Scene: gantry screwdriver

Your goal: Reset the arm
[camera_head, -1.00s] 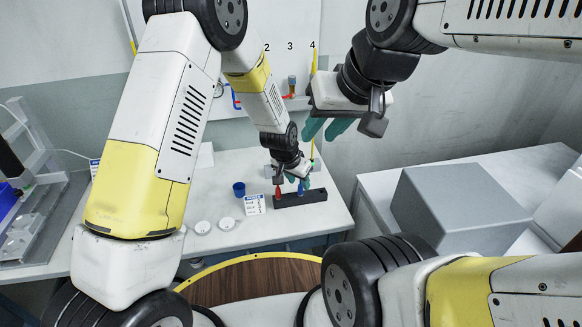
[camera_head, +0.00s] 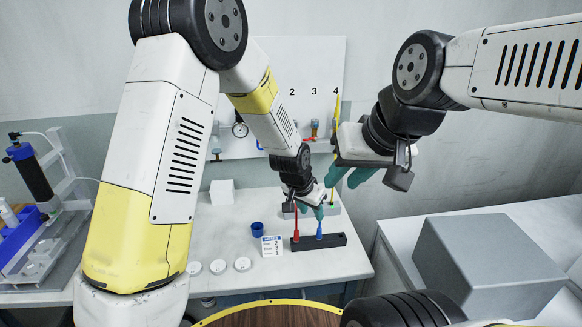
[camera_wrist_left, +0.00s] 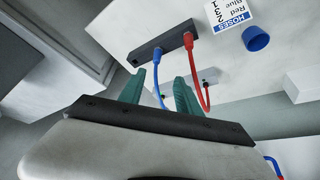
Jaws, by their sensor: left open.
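My left gripper (camera_head: 314,211) is open above and behind the black block (camera_head: 333,242) on the white table. A red hose (camera_head: 296,223) and a blue hose (camera_head: 319,231) have their ends standing upright in the block. In the left wrist view, my left gripper (camera_wrist_left: 160,92) has its green fingers spread. The blue hose (camera_wrist_left: 158,88) shows between them and the red hose (camera_wrist_left: 190,48) beyond; I see no grip on either. My right gripper (camera_head: 348,177) hangs higher, right of the left one, its green fingers apart and empty.
A label card (camera_head: 272,246), a blue cup (camera_head: 257,229) and several white dishes (camera_head: 218,266) stand left of the block. Behind is a numbered white board (camera_head: 300,65). A grey box (camera_head: 490,262) stands at right. A blue-and-black apparatus (camera_head: 30,172) stands at left.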

